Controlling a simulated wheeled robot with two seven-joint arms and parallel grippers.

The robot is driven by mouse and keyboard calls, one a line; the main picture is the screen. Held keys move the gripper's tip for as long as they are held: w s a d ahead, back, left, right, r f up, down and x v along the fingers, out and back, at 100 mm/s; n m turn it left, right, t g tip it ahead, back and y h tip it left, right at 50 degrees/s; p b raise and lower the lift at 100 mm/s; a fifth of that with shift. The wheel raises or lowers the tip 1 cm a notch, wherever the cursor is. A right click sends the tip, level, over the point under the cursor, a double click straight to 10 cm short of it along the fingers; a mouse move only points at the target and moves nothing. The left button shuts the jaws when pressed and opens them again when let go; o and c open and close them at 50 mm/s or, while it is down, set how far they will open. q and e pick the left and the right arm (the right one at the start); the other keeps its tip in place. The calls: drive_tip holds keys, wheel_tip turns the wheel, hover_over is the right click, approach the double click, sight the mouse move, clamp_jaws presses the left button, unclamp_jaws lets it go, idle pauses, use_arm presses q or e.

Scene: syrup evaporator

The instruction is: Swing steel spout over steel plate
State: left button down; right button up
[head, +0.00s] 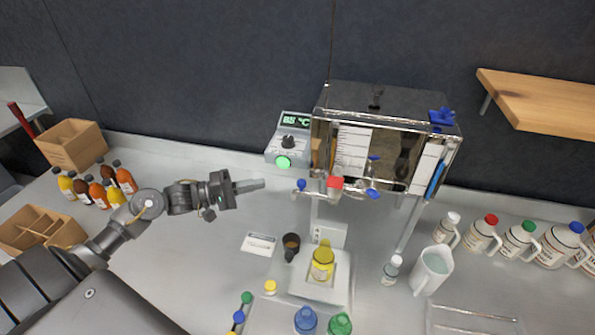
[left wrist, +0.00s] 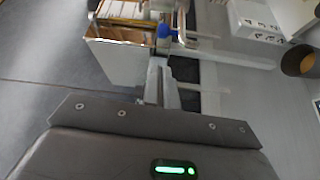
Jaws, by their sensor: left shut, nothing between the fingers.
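The steel evaporator tank (head: 385,140) stands on legs at the centre right of the head view. At its lower front are steel pipework (head: 318,187), a red fitting (head: 335,183) and blue knobs; I cannot tell exactly which part is the spout. Below sits a scale with a pale plate (head: 338,283), bearing a yellow-topped bottle (head: 322,262). My left gripper (head: 262,184) is shut and empty, pointing right, just left of the pipework and apart from it. In the left wrist view its fingers (left wrist: 158,72) point toward the tank and a blue knob (left wrist: 166,31). My right gripper is out of view.
A control box (head: 287,140) reading 85 °C stands behind my gripper. A dark cup (head: 291,246), a label card (head: 259,243) and a white jug (head: 432,270) are on the bench. Several jugs line the right side.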

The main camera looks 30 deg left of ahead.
sight(314, 194)
use_arm(q)
drive_tip(key=p+x, duration=0.2)
drive_tip(key=x, duration=0.8)
drive_tip(key=shift+d, duration=0.25)
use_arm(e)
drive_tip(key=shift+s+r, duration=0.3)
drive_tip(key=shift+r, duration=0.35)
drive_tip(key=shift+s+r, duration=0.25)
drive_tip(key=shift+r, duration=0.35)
use_arm(q)
drive_tip(key=shift+w+r+p, duration=0.15)
drive_tip(key=shift+w+p, duration=0.05)
drive_tip(key=shift+p, duration=0.15)
